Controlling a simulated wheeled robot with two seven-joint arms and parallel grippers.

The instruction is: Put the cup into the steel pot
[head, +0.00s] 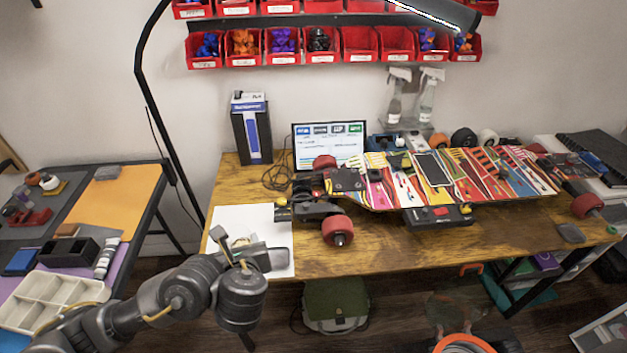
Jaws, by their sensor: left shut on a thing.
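My left gripper (268,258) is over the white sheet at the left front of the wooden table. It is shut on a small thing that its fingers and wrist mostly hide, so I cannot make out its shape. A small pale and brown patch (240,243) shows beside the wrist; I cannot tell what it is. I cannot clearly pick out a cup or a steel pot in the head view. My right gripper is not in view.
A patterned longboard (435,170) with red wheels covers much of the wooden table (385,255). A screen (329,143) and a dark blue box (252,132) stand behind. A side table with a compartment tray (50,298) is at left. An orange-rimmed round thing (465,337) shows below.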

